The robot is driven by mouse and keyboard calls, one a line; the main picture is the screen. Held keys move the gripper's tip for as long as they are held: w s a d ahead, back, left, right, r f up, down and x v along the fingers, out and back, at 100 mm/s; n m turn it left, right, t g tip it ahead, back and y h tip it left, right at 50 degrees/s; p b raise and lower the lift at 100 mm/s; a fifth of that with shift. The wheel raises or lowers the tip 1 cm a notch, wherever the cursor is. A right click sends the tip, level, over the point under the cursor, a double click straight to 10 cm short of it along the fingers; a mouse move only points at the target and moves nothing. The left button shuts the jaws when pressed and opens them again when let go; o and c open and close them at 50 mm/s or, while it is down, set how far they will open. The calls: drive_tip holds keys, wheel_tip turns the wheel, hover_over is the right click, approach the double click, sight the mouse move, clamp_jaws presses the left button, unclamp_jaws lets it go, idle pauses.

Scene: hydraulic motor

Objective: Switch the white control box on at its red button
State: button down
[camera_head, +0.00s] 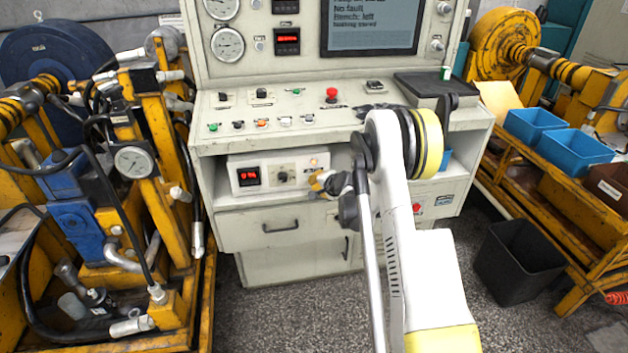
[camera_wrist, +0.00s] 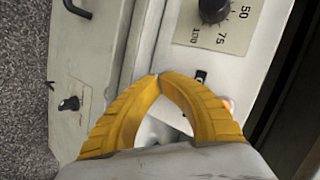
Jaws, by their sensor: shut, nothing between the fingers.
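The white control box (camera_head: 243,163) sits in the open shelf of the console. Its red digits are lit, and it has a dark knob (camera_head: 282,176) and a glowing orange light (camera_head: 314,162) at its right. My gripper (camera_head: 320,181) is at the box's right end and hides part of its front. In the wrist view the yellow fingers (camera_wrist: 159,77) meet at their tips, with nothing held, over the box's lower edge. Beyond them show the numbered dial plate (camera_wrist: 218,35), a small black part (camera_wrist: 200,76) and the orange glow (camera_wrist: 228,104). No red button on the box is clearly visible; contact cannot be told.
A red mushroom button (camera_head: 332,93) stands on the console's sloping panel above. The panel overhangs the shelf, and drawers (camera_head: 280,226) lie below. A yellow-framed pump rig (camera_head: 160,140) is at the left. A black bin (camera_head: 515,262) and blue trays (camera_head: 574,153) are at the right.

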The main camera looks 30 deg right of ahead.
drive_tip(key=shift+s+a, duration=0.1)
drive_tip(key=shift+s, duration=0.4)
drive_tip(key=shift+s+a, duration=0.3)
drive_tip(key=shift+s, duration=0.6)
drive_tip(key=shift+s+a, duration=0.25)
drive_tip(key=shift+s, duration=0.7)
drive_tip(key=shift+s+a, duration=0.3)
drive_tip(key=shift+s, duration=0.6)
